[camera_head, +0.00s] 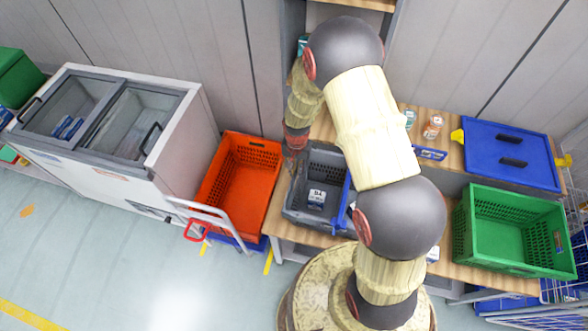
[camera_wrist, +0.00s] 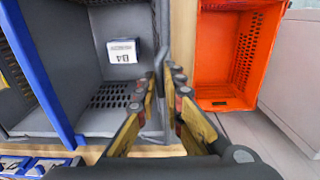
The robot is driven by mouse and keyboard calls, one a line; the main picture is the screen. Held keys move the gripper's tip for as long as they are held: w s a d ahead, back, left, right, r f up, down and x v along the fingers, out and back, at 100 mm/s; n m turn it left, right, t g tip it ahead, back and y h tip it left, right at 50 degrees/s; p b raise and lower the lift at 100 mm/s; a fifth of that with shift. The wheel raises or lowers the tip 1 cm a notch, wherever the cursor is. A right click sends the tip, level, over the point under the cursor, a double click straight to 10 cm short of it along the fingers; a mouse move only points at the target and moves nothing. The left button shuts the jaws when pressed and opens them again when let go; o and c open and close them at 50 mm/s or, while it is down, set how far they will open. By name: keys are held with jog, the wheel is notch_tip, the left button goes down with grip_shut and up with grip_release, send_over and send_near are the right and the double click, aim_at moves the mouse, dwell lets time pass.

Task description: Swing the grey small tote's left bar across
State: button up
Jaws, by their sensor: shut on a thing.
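The grey small tote (camera_head: 299,214) stands on the wooden bench in the head view, partly hidden by my arm. It also fills the left half of the wrist view (camera_wrist: 90,122). A blue bar (camera_wrist: 42,75) runs lengthwise on the tote's far side from my gripper. A small white and dark box (camera_head: 317,198) lies inside, also in the wrist view (camera_wrist: 124,51). My gripper (camera_wrist: 160,84) is at the tote's side nearest the orange tote. Its fingers are closed around a thin grey bar (camera_wrist: 162,60), the left bar. In the head view the fingers are hard to make out.
An orange tote (camera_head: 258,158) stands left of the grey one, close to my gripper, beside a white chest freezer (camera_head: 185,150). A green crate (camera_head: 520,261) and a blue lid-like tote (camera_head: 485,160) are at the right. Small items lie on the bench behind my arm.

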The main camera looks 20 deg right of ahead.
jog(key=shift+o, duration=0.2)
jog(key=shift+s+d, duration=0.15)
jog(key=shift+s, duration=0.05)
jog(key=shift+s+d+r, duration=0.35)
jog(key=shift+s+d, duration=0.15)
jog(key=shift+d, duration=0.15)
jog(key=shift+o, duration=0.2)
jog(key=shift+s+d, duration=0.5)
jog(key=shift+d, duration=0.15)
